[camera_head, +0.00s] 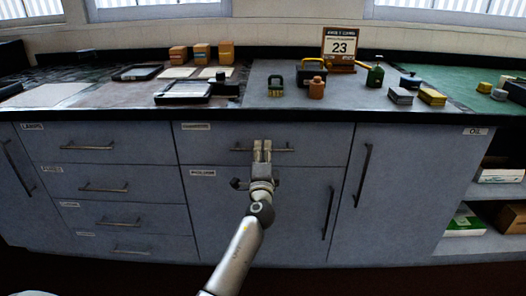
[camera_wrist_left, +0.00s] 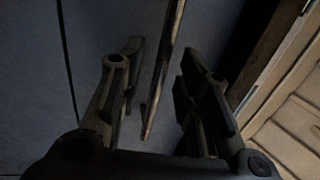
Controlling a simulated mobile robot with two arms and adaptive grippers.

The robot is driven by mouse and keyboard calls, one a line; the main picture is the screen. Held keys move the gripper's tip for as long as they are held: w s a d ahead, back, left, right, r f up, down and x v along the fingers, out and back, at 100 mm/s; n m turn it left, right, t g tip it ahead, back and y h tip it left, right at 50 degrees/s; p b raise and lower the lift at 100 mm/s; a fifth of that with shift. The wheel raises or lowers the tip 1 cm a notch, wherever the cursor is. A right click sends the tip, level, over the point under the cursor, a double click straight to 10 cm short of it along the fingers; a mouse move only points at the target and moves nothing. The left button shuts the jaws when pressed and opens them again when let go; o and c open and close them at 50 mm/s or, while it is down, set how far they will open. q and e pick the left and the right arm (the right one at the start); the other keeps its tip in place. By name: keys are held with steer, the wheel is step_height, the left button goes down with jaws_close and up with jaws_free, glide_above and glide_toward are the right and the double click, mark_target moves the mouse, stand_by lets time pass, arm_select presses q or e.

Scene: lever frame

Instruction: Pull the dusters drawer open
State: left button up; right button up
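The drawer under the middle of the counter (camera_head: 215,147) has a small label that I cannot read clearly, so I cannot confirm it is the dusters drawer. Its front looks flush with the cabinet. My left gripper (camera_head: 262,151) is at the middle of its horizontal bar handle (camera_head: 283,150) and hides part of it. In the left wrist view the fingers (camera_wrist_left: 158,100) are spread apart, with the handle bar (camera_wrist_left: 167,65) running between them and a gap visible on each side. My right gripper is in neither view.
Several drawers with bar handles stand at left (camera_head: 88,146). Below is a cupboard door (camera_head: 305,215) with a vertical handle; an open shelf (camera_head: 470,220) is at right. The countertop (camera_head: 260,105) holds a calendar (camera_head: 340,46), boxes and tools. The floor in front looks clear.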

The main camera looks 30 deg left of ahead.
arm_select(q)
steer(key=shift+x, duration=0.8)
jaws_close()
